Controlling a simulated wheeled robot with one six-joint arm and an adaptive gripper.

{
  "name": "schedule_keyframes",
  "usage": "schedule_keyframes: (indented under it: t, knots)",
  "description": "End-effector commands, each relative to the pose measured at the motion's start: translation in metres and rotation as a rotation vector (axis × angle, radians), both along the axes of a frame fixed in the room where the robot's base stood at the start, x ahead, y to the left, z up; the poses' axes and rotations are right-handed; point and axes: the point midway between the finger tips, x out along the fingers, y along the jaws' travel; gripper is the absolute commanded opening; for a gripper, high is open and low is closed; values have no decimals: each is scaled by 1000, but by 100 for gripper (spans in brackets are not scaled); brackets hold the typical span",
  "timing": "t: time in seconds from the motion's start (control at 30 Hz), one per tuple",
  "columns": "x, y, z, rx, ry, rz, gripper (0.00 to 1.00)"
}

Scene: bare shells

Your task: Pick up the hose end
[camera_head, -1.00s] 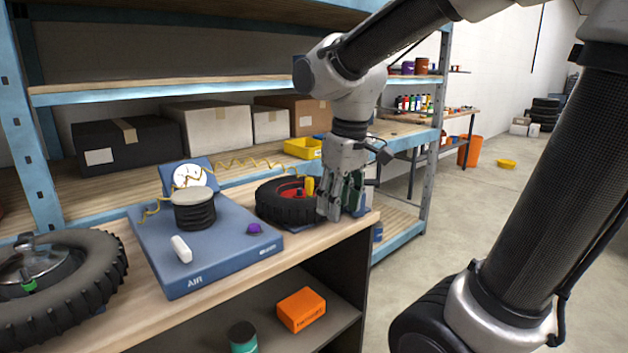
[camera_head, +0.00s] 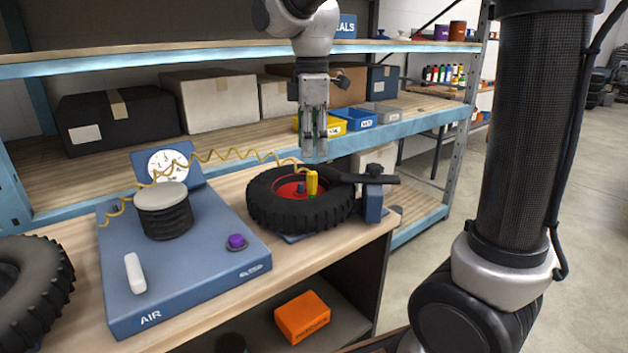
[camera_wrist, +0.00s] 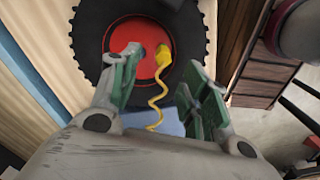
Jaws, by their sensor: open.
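The hose end is a yellow fitting (camera_head: 312,183) standing at the red hub of a small black wheel (camera_head: 300,212) on the bench. A coiled yellow hose (camera_head: 232,155) runs from it to the blue air unit (camera_head: 185,265). My gripper (camera_head: 315,150) is open and empty, above the wheel and fitting, apart from them. In the wrist view, the yellow fitting (camera_wrist: 163,53) lies beyond and between the open fingers (camera_wrist: 155,85), on the red hub (camera_wrist: 138,48). The coil hangs toward the gripper there.
A purple knob (camera_head: 236,241) and a white handle (camera_head: 135,273) are on the air unit. A dark lever with a blue clamp (camera_head: 372,203) stands right of the wheel. A larger tyre (camera_head: 35,290) lies at left. Shelves with boxes (camera_head: 208,98) stand behind.

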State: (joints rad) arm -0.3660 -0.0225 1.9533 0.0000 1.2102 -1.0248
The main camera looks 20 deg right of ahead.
Motion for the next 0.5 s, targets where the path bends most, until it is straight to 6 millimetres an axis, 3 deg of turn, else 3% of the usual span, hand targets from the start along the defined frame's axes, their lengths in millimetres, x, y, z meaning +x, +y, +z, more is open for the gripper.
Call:
schedule_keyframes:
  t: [0.5]
  knots:
    - [-5,5,-65,-1,3,17,46]
